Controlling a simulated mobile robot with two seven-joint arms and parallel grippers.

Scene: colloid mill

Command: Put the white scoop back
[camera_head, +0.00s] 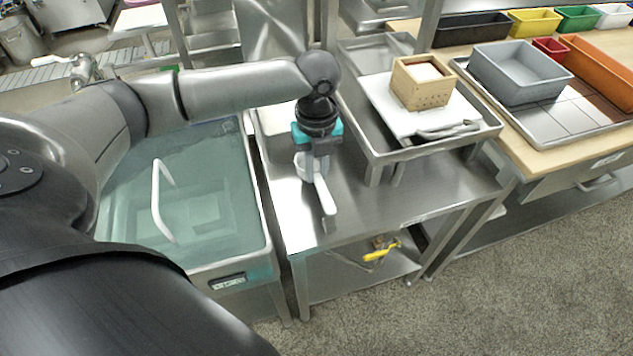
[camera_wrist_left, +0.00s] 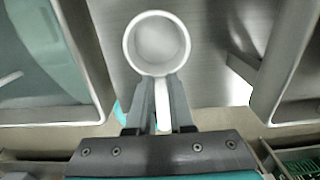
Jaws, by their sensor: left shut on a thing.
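The white scoop (camera_head: 325,195) is in my left gripper (camera_head: 318,160) in the head view, over the steel table between the water tank and the raised tray. Its handle points toward the front of the table. In the left wrist view the scoop's round cup (camera_wrist_left: 157,43) lies just beyond the fingertips, and the left gripper (camera_wrist_left: 160,90) is shut on its handle. The cup's opening faces the wrist camera. I cannot tell whether the scoop touches the table. My right gripper is not in view.
The water tank (camera_head: 262,215) with a white handle (camera_head: 156,200) stands left of the steel table (camera_head: 400,205). A raised steel tray (camera_head: 375,150) holds a white board and a wooden box (camera_head: 422,92). A grey bin (camera_head: 520,85) and coloured bins stand at the right. The table's front is clear.

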